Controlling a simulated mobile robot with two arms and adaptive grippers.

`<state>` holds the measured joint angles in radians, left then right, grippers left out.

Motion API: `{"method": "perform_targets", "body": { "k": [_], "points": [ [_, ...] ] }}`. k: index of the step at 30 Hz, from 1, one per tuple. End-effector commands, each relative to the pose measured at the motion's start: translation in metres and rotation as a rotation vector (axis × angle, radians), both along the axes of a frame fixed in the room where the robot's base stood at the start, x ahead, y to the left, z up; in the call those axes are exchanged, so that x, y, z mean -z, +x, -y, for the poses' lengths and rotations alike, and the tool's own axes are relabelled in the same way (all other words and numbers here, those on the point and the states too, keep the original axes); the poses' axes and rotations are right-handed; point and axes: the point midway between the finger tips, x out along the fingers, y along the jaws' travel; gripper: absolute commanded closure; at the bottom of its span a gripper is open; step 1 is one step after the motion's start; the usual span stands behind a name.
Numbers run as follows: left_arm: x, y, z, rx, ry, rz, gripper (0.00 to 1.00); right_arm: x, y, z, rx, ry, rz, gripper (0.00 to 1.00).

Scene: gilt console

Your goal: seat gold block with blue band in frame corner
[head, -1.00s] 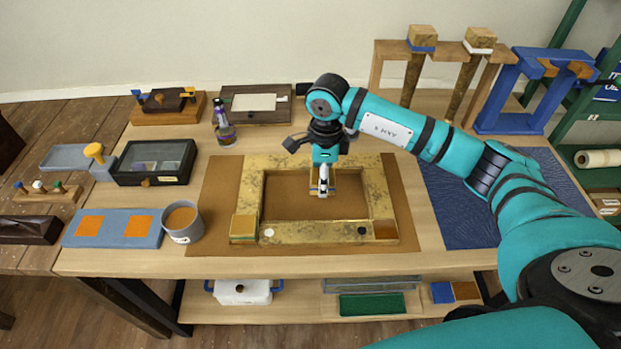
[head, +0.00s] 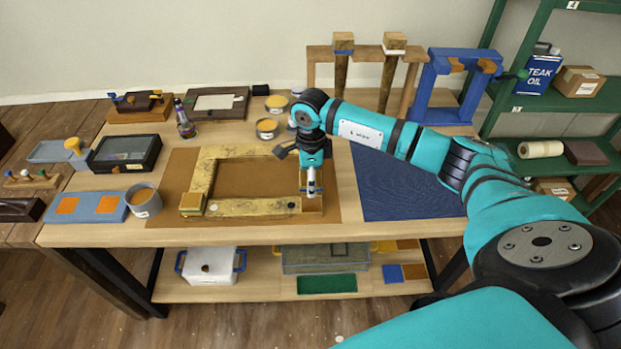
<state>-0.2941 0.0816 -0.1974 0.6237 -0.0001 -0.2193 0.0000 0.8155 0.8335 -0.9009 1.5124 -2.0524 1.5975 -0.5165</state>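A gold block with a blue band (head: 343,41) sits at the top of a gold post in the wooden stand at the back. The gilt frame (head: 250,206) lies flat on a brown mat. Its near left corner holds a gold block (head: 192,201); its near right corner shows a bare brown patch (head: 309,206). My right gripper (head: 312,193) points down over the frame's right side, just behind that corner, and hides part of the rail. Its fingers are too small to tell whether they are open, and I see no block in them. My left gripper is out of view.
A similar block with a white band (head: 394,43) tops the neighbouring post of the wooden stand (head: 320,53). A blue stand (head: 470,95) is to its right. Round tins (head: 267,129) and a dark bottle (head: 184,120) stand behind the frame. The blue mat (head: 400,185) is clear.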

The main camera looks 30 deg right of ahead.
Motion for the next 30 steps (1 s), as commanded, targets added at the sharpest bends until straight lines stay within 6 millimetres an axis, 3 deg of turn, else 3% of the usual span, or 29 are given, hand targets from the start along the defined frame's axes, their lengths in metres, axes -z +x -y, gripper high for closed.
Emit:
{"method": "perform_targets", "body": {
  "k": [5, 14, 21, 30],
  "points": [
    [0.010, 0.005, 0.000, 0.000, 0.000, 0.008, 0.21, 0.015, -0.001, 0.000, 0.000, 0.000, -0.001, 0.80],
    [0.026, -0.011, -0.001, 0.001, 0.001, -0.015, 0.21, 0.039, 0.000, 0.000, 0.001, -0.001, -0.001, 0.80],
    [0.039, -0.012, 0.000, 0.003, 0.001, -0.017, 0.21, 0.059, 0.000, 0.000, 0.000, 0.000, 0.000, 0.80],
    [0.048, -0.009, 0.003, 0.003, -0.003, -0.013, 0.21, 0.068, 0.000, 0.000, 0.000, -0.001, 0.001, 0.80]
  ]
}}
